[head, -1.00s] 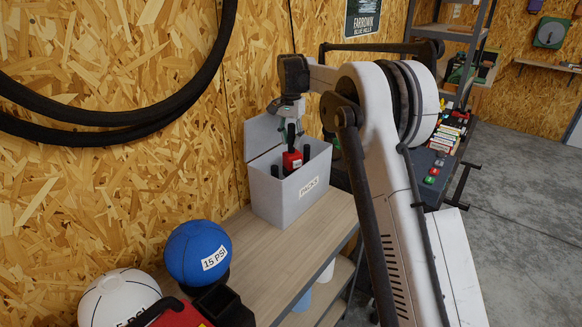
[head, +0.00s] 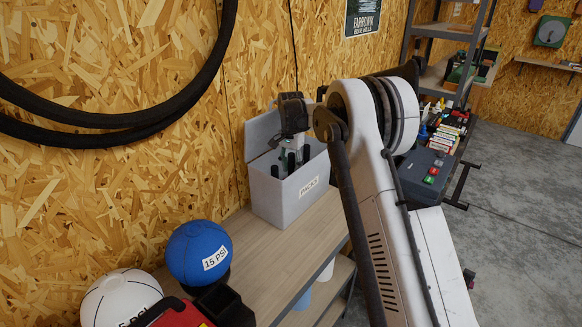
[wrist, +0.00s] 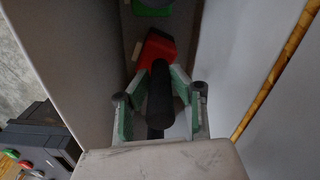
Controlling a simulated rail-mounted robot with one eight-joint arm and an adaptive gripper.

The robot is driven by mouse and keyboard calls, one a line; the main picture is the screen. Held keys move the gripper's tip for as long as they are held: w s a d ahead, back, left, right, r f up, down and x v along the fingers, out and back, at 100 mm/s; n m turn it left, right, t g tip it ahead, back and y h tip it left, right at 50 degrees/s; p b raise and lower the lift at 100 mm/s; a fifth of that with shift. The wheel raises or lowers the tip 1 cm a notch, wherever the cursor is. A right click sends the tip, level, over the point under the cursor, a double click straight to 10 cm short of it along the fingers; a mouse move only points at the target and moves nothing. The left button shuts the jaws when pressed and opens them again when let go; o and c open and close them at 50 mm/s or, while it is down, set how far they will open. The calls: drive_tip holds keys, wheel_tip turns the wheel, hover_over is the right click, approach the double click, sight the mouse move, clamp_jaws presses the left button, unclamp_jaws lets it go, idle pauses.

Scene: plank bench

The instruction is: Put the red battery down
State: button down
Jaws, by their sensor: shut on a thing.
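The red battery (wrist: 158,52) shows in the wrist view, with a dark cylindrical grip (wrist: 160,100) between the fingers. My gripper (wrist: 160,82) is shut on it. In the head view my gripper (head: 290,158) reaches down into the open grey box (head: 284,202) with a white label, and the red battery is hidden there by the box wall. Whether the battery touches the box floor cannot be told.
The box stands on a wooden bench (head: 262,262) against the board wall. A blue ball (head: 199,252) and a white ball (head: 120,298) are at the near end. A dark case with coloured buttons (head: 425,172) stands to the right. The bench between balls and box is clear.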

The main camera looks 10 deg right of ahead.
drive_tip(key=shift+f, duration=0.2)
drive_tip(key=c, duration=1.5)
unclamp_jaws()
drive_tip(key=shift+r, duration=0.1)
